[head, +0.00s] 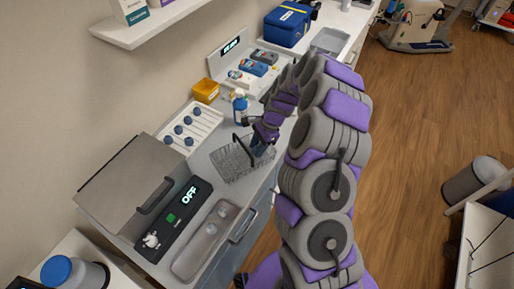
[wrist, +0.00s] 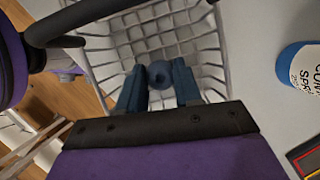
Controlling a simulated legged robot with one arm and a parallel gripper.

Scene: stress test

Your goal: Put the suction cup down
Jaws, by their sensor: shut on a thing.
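My gripper (head: 261,149) reaches down at the right part of a grey wire basket (head: 232,163) on the counter. In the wrist view, my gripper's two blue fingers (wrist: 158,86) are shut on a dark blue round suction cup (wrist: 160,73). The suction cup is over the basket's mesh (wrist: 110,58); I cannot tell whether it touches the bottom. In the head view the held cup is mostly hidden by my gripper. Several similar blue cups (head: 188,120) stand in a white rack (head: 206,120) behind the basket.
A blue-capped spray bottle (head: 240,108) stands close behind the basket and shows at right in the wrist view (wrist: 302,66).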

